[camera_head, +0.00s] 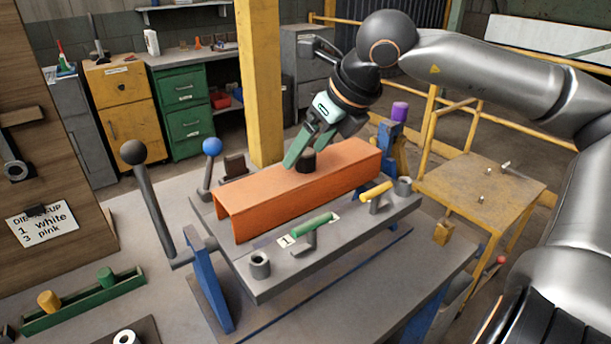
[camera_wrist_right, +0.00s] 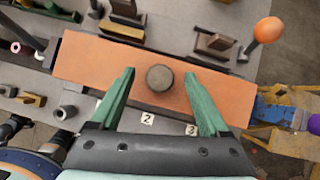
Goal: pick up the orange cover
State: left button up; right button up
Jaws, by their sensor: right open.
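The orange cover (camera_head: 265,203) is a long channel-shaped piece lying on the grey fixture plate (camera_head: 263,281). A dark round knob (camera_head: 307,161) stands on its top. My right gripper (camera_head: 305,154) is over the cover with its green fingers apart. In the right wrist view the cover (camera_wrist_right: 102,67) runs across the picture, and the knob (camera_wrist_right: 160,78) sits between the two open fingers (camera_wrist_right: 160,80) without visible contact. Whether the fingers reach down to the knob's height is hard to tell. My left gripper is not in view.
A lever with a dark ball (camera_head: 133,152) and one with a blue ball (camera_head: 212,147) rise left of the cover. Green (camera_head: 312,225) and yellow (camera_head: 376,191) handles lie along its front. A purple-topped part (camera_head: 400,111) stands behind its right end. A green tray (camera_head: 84,302) is at lower left.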

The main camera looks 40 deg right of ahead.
jog(key=shift+c, duration=0.3)
grip_shut()
dwell(1.0)
